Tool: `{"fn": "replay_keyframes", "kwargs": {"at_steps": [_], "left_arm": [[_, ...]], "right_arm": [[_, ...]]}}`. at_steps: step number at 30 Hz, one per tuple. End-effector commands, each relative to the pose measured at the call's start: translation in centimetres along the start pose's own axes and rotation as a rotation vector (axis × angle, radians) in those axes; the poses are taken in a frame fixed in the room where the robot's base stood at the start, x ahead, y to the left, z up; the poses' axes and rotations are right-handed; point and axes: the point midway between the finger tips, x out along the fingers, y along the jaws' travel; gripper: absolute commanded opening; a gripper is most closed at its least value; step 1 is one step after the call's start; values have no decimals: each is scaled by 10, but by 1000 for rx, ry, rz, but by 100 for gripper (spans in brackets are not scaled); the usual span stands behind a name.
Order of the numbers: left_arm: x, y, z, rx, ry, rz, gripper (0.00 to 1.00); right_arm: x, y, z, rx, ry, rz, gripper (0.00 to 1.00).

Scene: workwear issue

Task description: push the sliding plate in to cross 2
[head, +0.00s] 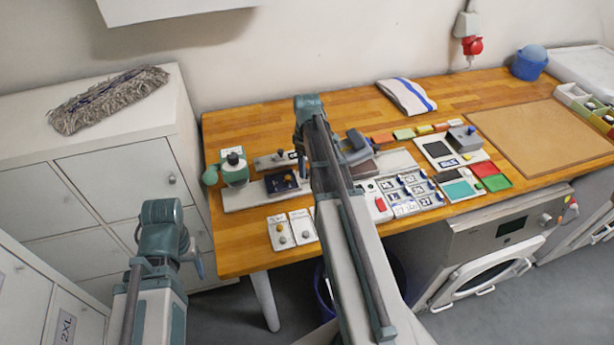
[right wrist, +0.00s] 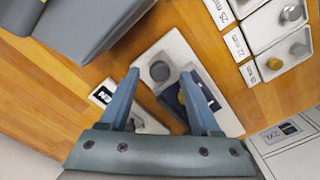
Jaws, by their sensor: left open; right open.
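The sliding plate looks to be the navy plate with a brass-coloured knob (head: 275,186), on a long pale base (head: 238,197) at the table's left. I cannot make out cross 2. My right gripper (right wrist: 162,76) is open and empty above this base; in the head view my arm mostly hides it. My left gripper (head: 192,258) is open, left of the table, its jaws mostly hidden behind its arm.
A green-and-white device (head: 235,172) stands left of the navy plate. Behind it lies a small plate with a dark knob (head: 268,162). A grey device (head: 358,152) is to the right. Bare wood shows near the front left.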

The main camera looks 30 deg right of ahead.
Motion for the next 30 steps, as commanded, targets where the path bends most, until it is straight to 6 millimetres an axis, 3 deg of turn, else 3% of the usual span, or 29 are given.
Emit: {"fn": "replay_keyframes", "kwargs": {"at_steps": [3, 13, 24, 30], "left_arm": [[14, 1, -1, -1, 0, 0, 70], [14, 1, -1, -1, 0, 0, 70], [14, 1, -1, -1, 0, 0, 70], [14, 1, -1, -1, 0, 0, 70]], "right_arm": [[14, 0, 0, 0, 0, 0, 64], [14, 0, 0, 0, 0, 0, 64], [14, 0, 0, 0, 0, 0, 0], [14, 0, 0, 0, 0, 0, 0]]}}
